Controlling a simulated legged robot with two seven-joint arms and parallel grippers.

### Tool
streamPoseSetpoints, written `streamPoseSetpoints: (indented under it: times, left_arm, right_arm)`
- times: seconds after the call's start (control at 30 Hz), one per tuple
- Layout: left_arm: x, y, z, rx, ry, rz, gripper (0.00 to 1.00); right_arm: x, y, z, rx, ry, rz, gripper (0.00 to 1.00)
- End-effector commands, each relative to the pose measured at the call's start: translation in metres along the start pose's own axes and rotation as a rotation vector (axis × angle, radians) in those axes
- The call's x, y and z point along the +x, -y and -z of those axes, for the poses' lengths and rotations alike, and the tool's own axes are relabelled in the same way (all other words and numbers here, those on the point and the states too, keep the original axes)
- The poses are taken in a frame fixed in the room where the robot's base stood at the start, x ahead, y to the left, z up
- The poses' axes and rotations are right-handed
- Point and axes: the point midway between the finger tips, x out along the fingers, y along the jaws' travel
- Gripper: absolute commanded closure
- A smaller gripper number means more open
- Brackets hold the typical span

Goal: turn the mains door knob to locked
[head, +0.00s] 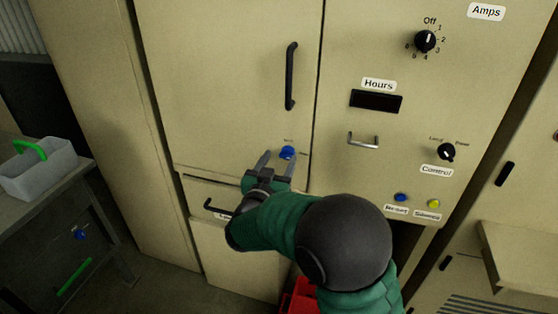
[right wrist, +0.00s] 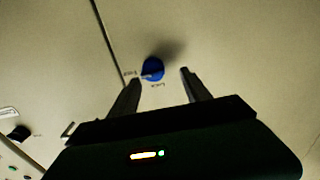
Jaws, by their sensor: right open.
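The blue mains door knob (head: 287,152) sits low on the beige cabinet door (head: 225,85), below the long black handle. My right gripper (head: 279,158) is open, with its two fingers pointing up at the knob. In the right wrist view the knob (right wrist: 153,69) lies just beyond and between the two fingertips (right wrist: 161,76), nearer the left one, and is not gripped. Small labels beside the knob are too small to read surely, and I cannot tell which position it is set to. My left gripper is not in view.
A black handle (head: 291,76) stands above the knob. To the right is a panel with a metal handle (head: 363,140), a Control dial (head: 446,151) and an Amps dial (head: 425,41). A drawer handle (head: 215,209) is below. A grey bin (head: 40,172) stands on a left bench.

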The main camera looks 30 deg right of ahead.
Motion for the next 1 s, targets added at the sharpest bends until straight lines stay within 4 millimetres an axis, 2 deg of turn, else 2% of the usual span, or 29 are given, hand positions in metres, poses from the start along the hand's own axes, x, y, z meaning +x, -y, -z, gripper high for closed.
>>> streamPoseSetpoints:
  times: [0.1, 0.4, 0.8, 1.0]
  left_arm:
    - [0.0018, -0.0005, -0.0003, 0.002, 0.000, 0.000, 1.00]
    - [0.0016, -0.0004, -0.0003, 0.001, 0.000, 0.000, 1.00]
    - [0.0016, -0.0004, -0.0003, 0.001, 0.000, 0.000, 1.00]
    - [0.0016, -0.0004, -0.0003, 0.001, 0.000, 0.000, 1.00]
  right_arm:
    - [0.0143, -0.0022, -0.0014, 0.000, 0.002, -0.002, 0.44]
    - [0.0136, 0.0020, 0.0012, -0.003, -0.003, -0.001, 0.45]
    - [0.0139, 0.0018, 0.0009, -0.002, -0.002, 0.001, 0.98]
    - [0.0145, 0.0016, 0.0008, -0.002, -0.002, 0.000, 1.00]
